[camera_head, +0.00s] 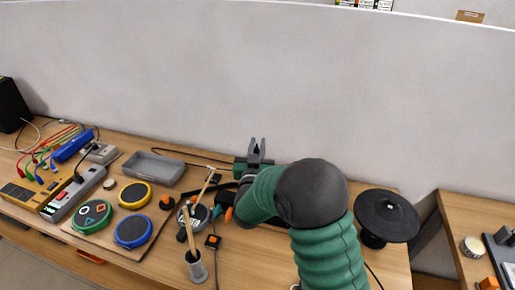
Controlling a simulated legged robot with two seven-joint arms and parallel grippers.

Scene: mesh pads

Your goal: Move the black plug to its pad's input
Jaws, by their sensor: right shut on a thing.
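My right arm comes in from the lower right, and its gripper (223,210), with orange tips, is low over the middle of the table. It is shut on a small dark thing, which looks like the black plug; arm and gripper mostly hide it. The pad's input cannot be made out. A larger black round pad (387,213) stands raised on a base at the right. My left gripper is not in view.
Green (91,214), yellow (135,194) and blue (133,230) pads lie at the left beside a power strip (76,194). A grey tray (153,168) lies behind them. A cup with sticks (197,268) stands in front. A vise-like green tool (257,156) stands behind my arm.

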